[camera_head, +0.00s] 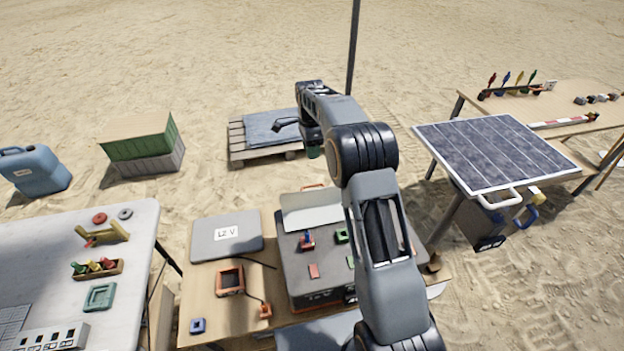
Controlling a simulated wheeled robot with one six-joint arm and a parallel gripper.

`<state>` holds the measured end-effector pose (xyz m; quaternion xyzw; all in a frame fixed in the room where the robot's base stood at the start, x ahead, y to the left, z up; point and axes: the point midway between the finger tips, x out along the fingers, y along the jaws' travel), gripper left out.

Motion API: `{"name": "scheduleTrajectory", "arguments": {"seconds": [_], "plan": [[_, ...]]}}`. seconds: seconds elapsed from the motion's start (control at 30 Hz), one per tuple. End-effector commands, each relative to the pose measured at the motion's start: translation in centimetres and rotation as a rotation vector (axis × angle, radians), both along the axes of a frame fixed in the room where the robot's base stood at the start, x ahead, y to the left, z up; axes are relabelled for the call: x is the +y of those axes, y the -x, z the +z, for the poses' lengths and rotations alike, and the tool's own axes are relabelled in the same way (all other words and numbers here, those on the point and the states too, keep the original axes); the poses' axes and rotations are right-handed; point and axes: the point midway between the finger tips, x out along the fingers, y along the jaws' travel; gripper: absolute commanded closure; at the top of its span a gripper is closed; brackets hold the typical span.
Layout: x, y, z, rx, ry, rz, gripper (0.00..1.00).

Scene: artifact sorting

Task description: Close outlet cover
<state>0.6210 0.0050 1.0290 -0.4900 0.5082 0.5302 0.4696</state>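A grey box (292,262) stands on the wooden table in the middle, with red, green and blue pieces on its top face. A pale grey flap (312,212) stands up at the box's back edge; it looks like a cover standing open. A grey panel (240,243) with a white label lies left of the box. My arm passes in front of the box's right side and hides part of it. My gripper (289,126) is beyond the box and flap, apart from both, in front of the pallet. It is small and dark, and its opening is unclear.
An orange square frame (231,268) with a cable and a small blue block (197,326) lie on the wooden table (212,308). A white table (136,265) stands left. A solar panel (495,150) stands right. A pallet (237,142) lies behind. Open sand surrounds these.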

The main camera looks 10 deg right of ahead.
Motion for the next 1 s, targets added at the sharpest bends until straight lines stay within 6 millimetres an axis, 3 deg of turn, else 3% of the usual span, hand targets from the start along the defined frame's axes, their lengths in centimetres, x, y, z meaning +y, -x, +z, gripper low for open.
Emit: {"name": "scheduleTrajectory", "arguments": {"seconds": [0.23, 0.7, 1.0], "plan": [[-0.1, -0.3, -2.8, 0.013, 0.004, -0.046, 0.62], [-0.1, 0.5, -11.2, 0.013, 0.004, -0.043, 0.62], [-0.1, 0.7, -14.0, 0.011, 0.004, -0.043, 0.62]]}}
